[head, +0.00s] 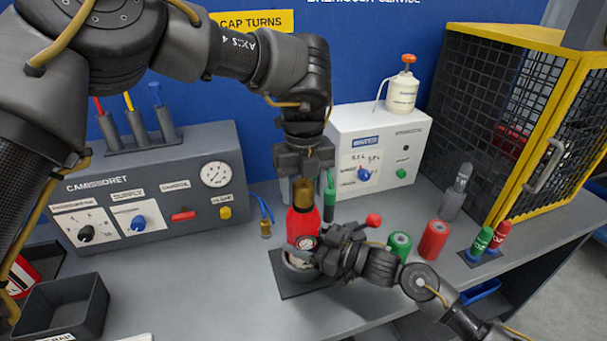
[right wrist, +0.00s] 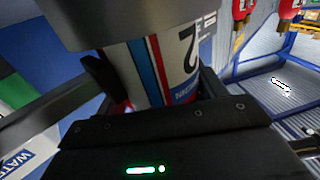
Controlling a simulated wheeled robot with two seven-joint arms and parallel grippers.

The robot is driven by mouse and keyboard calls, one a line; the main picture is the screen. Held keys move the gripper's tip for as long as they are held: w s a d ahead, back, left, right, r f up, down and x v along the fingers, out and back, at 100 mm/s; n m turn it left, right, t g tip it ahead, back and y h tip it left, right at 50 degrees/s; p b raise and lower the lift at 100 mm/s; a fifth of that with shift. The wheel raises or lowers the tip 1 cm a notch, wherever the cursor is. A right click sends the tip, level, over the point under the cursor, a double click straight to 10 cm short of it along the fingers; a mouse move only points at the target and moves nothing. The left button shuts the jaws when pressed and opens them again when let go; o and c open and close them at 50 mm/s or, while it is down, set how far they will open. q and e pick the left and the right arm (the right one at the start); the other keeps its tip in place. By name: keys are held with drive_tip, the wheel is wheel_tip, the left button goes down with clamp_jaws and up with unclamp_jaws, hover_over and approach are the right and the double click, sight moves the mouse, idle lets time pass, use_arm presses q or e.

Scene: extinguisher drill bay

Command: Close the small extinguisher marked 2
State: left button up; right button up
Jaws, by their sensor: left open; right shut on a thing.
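A grey panel (head: 150,190) with dials stands left, a white box (head: 380,150) behind right. A green can (head: 400,246), a red can (head: 434,240) and a grey bottle (head: 455,192) stand right. A black tray (head: 62,312) sits front left. A yellow-framed cage (head: 500,110) bounds the right.

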use_arm(q)
drive_tip(key=shift+f, duration=0.3)
drive_tip(key=shift+c, duration=0.2)
drive_tip(key=c, duration=0.9)
drive_tip(key=o, duration=1.1)
drive_tip(key=shift+o, duration=0.2)
drive_tip(key=shift+r, duration=0.1)
wheel_tip(320, 180, up, 12)
drive_tip(key=shift+f, duration=0.1)
